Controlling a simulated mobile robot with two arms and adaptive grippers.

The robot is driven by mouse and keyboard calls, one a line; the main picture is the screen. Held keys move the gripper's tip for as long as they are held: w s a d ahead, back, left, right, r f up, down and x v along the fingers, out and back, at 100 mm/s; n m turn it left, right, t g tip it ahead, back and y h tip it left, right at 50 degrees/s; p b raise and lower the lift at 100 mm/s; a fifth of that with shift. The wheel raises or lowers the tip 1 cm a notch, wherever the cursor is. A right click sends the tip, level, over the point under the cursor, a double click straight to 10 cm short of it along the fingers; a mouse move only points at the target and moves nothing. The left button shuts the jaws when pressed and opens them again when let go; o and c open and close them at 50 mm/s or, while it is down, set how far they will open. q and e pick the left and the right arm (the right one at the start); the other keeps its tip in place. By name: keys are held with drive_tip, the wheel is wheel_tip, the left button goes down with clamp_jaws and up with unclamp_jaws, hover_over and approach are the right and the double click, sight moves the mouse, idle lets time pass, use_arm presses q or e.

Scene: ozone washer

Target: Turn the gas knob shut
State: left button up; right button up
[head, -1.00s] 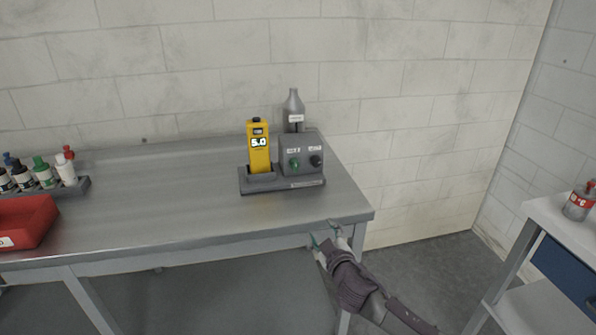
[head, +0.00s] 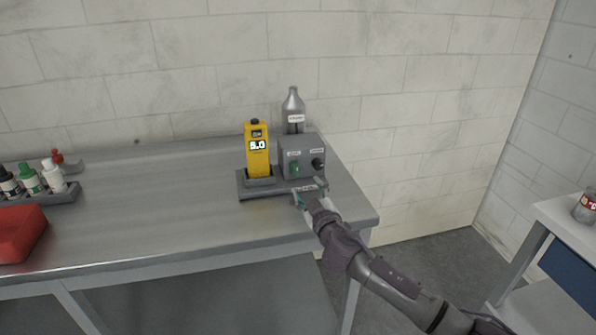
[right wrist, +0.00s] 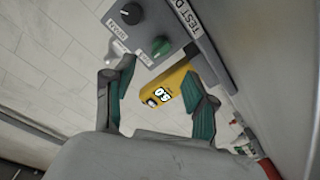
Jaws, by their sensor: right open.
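A grey control box (head: 286,145) stands near the bench's right end, with a green knob (head: 295,168) and a black knob (head: 318,164) on its front. My right gripper (head: 311,193) is open and empty, just in front of the box's base and apart from both knobs. In the right wrist view, the green knob (right wrist: 160,45) shows beyond the open fingers (right wrist: 157,72), and the black knob (right wrist: 131,13) is farther up-left. My left gripper is out of view.
A yellow meter (head: 257,158) reading 5.0 stands in a cradle left of the box. A grey bottle (head: 293,105) is behind the box. The middle of the bench (head: 160,215) is clear.

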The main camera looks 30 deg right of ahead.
sight(298, 172)
drive_tip(key=w, duration=0.4)
drive_tip(key=shift+d, duration=0.35)
drive_tip(key=shift+w+d+f, duration=0.1)
drive_tip(key=shift+w+d, duration=0.15)
drive_tip(key=shift+w, duration=1.1)
drive_tip(key=shift+w+d+f, duration=0.1)
drive_tip(key=shift+w+d, duration=0.1)
drive_tip(key=shift+w, duration=1.15)
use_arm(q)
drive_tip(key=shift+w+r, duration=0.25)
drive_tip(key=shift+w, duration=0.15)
use_arm(e)
drive_tip(key=shift+r, duration=0.1)
drive_tip(key=shift+c, duration=1)
clamp_jaws()
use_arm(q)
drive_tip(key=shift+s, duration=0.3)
